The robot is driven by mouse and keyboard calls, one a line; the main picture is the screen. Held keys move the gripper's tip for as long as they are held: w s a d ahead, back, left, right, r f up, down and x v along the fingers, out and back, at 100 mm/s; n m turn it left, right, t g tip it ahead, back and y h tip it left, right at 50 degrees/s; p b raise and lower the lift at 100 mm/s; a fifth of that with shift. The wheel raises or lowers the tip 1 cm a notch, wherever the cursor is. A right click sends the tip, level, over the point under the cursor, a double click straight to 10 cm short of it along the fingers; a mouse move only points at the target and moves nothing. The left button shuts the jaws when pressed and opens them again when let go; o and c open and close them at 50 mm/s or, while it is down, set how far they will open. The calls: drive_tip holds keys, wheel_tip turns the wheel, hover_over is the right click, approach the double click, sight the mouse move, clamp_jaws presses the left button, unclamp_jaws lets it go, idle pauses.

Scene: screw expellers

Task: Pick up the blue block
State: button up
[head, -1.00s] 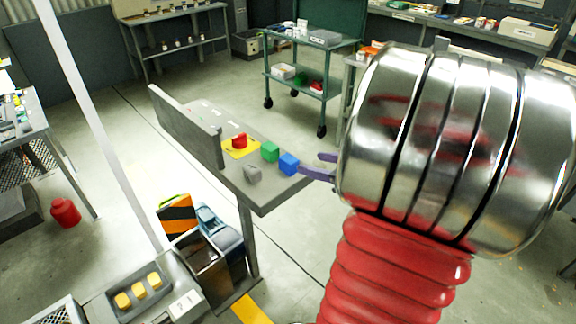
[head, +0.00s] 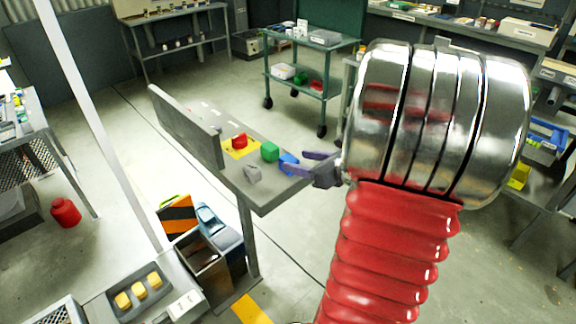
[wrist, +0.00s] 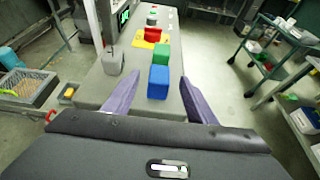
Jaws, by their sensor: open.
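The blue block (head: 287,160) sits on a narrow grey bench (head: 262,199), close to its near right end. In the wrist view the blue block (wrist: 158,82) stands just ahead of the fingertips, roughly midway between them. My gripper (head: 304,162) is open and empty, with its purple fingers pointing left at the block. In the head view a finger partly covers the block. The wrist view shows my gripper (wrist: 160,98) with one finger on each side of the block's near end. I cannot tell whether either finger touches it.
A green block (head: 270,151) stands just beyond the blue one. A grey block (head: 252,173) is to the left. A red object (head: 239,140) rests on a yellow square (head: 243,152). An upright panel (head: 185,125) borders the bench's left side. A green cart (head: 312,84) stands behind.

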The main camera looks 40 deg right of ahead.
sight(290, 159)
drive_tip(key=shift+x, duration=1.7)
drive_tip(key=shift+c, duration=0.7)
drive_tip(key=c, duration=1)
